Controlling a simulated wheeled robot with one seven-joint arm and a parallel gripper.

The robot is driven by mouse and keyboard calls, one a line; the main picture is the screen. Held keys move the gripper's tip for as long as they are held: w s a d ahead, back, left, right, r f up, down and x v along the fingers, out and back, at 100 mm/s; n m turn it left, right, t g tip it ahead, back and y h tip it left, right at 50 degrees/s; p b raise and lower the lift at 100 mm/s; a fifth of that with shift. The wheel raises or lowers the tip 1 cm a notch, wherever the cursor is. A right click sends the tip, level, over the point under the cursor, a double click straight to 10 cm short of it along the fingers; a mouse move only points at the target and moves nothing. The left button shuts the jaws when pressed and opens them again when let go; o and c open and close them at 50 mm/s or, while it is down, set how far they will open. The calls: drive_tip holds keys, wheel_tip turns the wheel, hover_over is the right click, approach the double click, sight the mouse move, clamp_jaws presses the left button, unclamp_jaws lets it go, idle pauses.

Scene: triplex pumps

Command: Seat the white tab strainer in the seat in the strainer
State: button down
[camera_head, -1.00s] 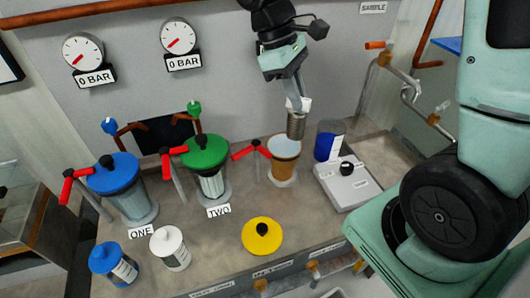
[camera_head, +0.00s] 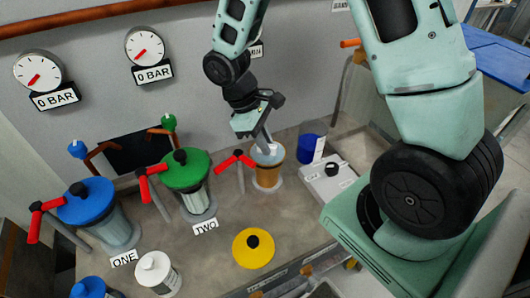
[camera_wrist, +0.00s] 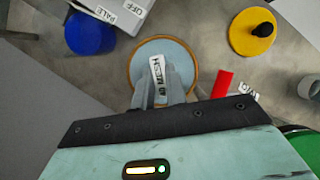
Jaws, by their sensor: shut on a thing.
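The open strainer (camera_head: 267,178) is an amber cup standing on the bench. Its round rim and pale inside also show in the wrist view (camera_wrist: 181,52). My gripper (camera_head: 266,143) points down over its mouth and is shut on the white tab (camera_wrist: 157,69) of the white tab strainer. The tab bears printed text that I cannot read surely. In the head view the tab (camera_head: 271,148) is at about rim height. The grey mesh body below it is hidden, apparently inside the cup. The seat is hidden too, so I cannot tell whether the mesh touches it.
The green-lidded strainer TWO (camera_head: 187,172) and a red-handled valve (camera_head: 236,160) stand left of the cup. A blue pot (camera_head: 310,148) and a grey box with a black knob (camera_head: 328,180) stand right. A yellow lid (camera_head: 253,249) lies in front.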

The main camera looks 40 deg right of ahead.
drive_tip(key=shift+f, duration=2.05)
drive_tip(key=shift+f, duration=0.1)
drive_tip(key=c, duration=1.7)
unclamp_jaws()
drive_tip(key=v, duration=1.2)
drive_tip(key=s+a+r+t+y, duration=0.3)
drive_tip(key=s+a, duration=1.1)
drive_tip(key=s, duration=0.5)
drive_tip(key=shift+a+r+n+t+b, duration=0.15)
drive_tip(key=shift+r+n+t+b, duration=0.15)
drive_tip(key=shift+r+n+b, duration=0.25)
